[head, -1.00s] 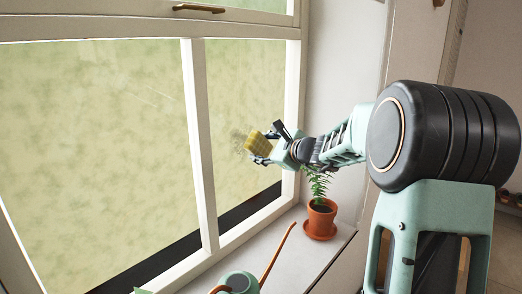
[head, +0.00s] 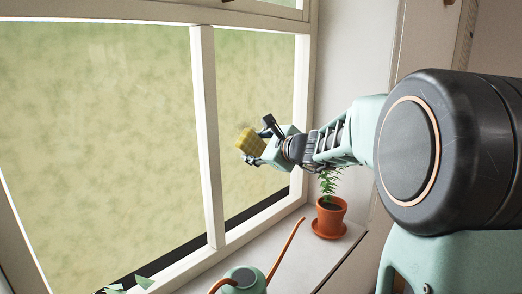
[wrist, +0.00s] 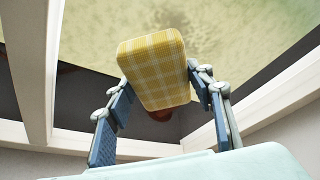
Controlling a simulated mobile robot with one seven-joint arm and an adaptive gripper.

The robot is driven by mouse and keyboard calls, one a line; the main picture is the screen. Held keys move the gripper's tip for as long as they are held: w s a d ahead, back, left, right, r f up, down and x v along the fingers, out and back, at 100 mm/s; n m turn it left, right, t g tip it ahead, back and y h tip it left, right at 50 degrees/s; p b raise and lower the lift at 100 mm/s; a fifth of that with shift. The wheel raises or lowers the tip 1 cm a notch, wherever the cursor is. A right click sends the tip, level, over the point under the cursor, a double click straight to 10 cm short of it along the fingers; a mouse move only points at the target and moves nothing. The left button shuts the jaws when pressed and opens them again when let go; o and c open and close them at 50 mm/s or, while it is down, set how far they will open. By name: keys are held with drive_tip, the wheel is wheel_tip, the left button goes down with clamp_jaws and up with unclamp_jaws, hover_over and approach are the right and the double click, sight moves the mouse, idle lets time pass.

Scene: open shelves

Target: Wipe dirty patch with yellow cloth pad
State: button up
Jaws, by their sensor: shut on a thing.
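The yellow checked cloth pad (head: 249,143) is held in front of the right window pane (head: 255,85) in the head view. My gripper (head: 258,141) is shut on it, with one finger above and one below. In the wrist view the pad (wrist: 153,68) sits between the two fingers, its broad checked face towards the camera. I cannot tell whether the pad touches the glass. No distinct dirty patch shows in the head view now; the pad and gripper cover part of the pane.
A white window bar (head: 207,140) stands left of the pad. A potted plant (head: 330,217) stands on the sill (head: 285,252) below my arm. A green watering can (head: 245,280) with an orange spout and handle is at the front of the sill.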

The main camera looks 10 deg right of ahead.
sight(237, 139)
drive_tip(key=shift+s+a+b, duration=0.35)
drive_tip(key=shift+s+a, duration=0.1)
drive_tip(key=shift+a, duration=0.25)
drive_tip(key=shift+s+a+b, duration=0.4)
drive_tip(key=shift+s+a, duration=0.05)
drive_tip(key=shift+a, duration=0.25)
drive_tip(key=shift+s+a+b, duration=0.35)
drive_tip(key=shift+s+a, duration=0.1)
drive_tip(key=shift+a, duration=0.25)
drive_tip(key=shift+r+p, duration=1.25)
drive_tip(key=shift+r, duration=0.5)
drive_tip(key=w+d, duration=0.6)
drive_tip(key=d, duration=0.3)
drive_tip(key=shift+w+d+f+p, duration=0.15)
drive_tip(key=shift+w+d+p, duration=0.05)
drive_tip(key=shift+d+p, duration=0.1)
drive_tip(key=shift+a, duration=0.15)
drive_tip(key=shift+s+a+b, duration=0.75)
drive_tip(key=shift+s+a, duration=0.35)
drive_tip(key=shift+a, duration=0.45)
drive_tip(key=shift+s+a+b, duration=0.75)
drive_tip(key=shift+s+a, duration=0.3)
drive_tip(key=shift+a, duration=0.55)
drive_tip(key=shift+s+a+b, duration=0.75)
drive_tip(key=shift+s+a, duration=0.35)
drive_tip(key=shift+a, duration=0.45)
